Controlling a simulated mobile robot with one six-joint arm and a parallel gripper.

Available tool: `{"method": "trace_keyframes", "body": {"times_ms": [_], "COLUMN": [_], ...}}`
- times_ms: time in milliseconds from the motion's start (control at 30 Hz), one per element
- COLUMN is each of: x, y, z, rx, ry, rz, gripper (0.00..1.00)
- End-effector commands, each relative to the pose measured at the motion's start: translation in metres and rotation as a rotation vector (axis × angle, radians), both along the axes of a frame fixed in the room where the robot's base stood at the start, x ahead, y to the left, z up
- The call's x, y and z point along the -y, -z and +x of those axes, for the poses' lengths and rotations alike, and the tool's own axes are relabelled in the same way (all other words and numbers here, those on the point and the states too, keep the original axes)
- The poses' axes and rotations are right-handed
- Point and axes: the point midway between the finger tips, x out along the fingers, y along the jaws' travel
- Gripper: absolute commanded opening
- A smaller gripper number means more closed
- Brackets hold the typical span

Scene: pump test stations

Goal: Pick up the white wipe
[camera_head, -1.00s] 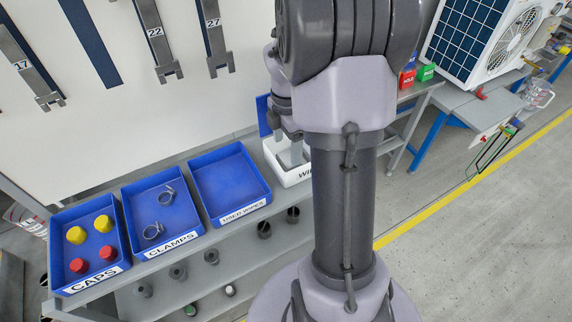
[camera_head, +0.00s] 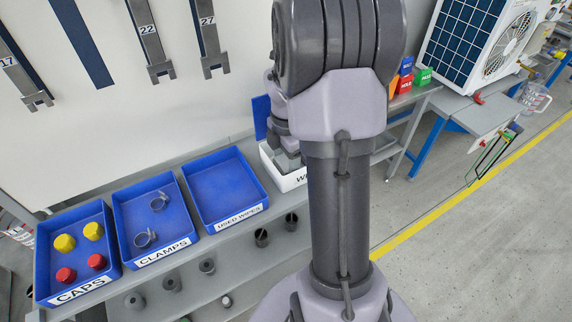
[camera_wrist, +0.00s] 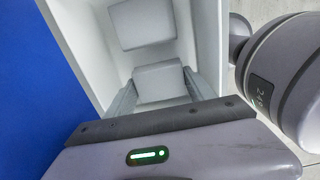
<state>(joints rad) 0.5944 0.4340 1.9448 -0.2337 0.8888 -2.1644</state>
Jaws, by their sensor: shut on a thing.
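The white wipe (camera_wrist: 158,88) shows in the wrist view as a pale folded block between the two grey fingers of my gripper (camera_wrist: 160,78). My gripper is shut on it, inside the white wipes box (camera_wrist: 85,35). Another white wipe (camera_wrist: 140,22) lies farther along in the same box, apart from the fingers. In the head view the wipes box (camera_head: 291,182) stands at the right end of the row of trays. My gripper (camera_head: 285,160) reaches down into it, and my arm hides the box's right part. The held wipe cannot be made out there.
The empty blue used wipes tray (camera_head: 222,183) is just left of the box. The clamps tray (camera_head: 150,205) and caps tray (camera_head: 75,272) stand farther left. A blue panel (camera_head: 261,117) stands behind the box. Coloured blocks (camera_head: 404,82) are on the right bench.

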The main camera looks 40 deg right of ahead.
Motion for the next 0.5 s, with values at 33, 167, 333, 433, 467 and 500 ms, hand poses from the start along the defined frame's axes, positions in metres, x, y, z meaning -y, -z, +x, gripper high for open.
{"method": "trace_keyframes", "body": {"times_ms": [33, 167, 333, 433, 467, 500], "x": [0.0, 0.0, 0.001, 0.001, 0.001, 0.0], "y": [-0.001, -0.02, -0.087, -0.135, -0.149, -0.167], "z": [0.0, 0.001, 0.001, 0.001, 0.001, 0.001], "rx": [0.0, 0.003, 0.004, 0.005, 0.004, 0.004], "ry": [0.0, -0.001, 0.0, 0.001, 0.0, 0.001], "rz": [0.0, -0.002, -0.003, -0.003, -0.003, -0.003], "gripper": [0.19, 0.19, 0.19, 0.19, 0.19, 0.19]}}
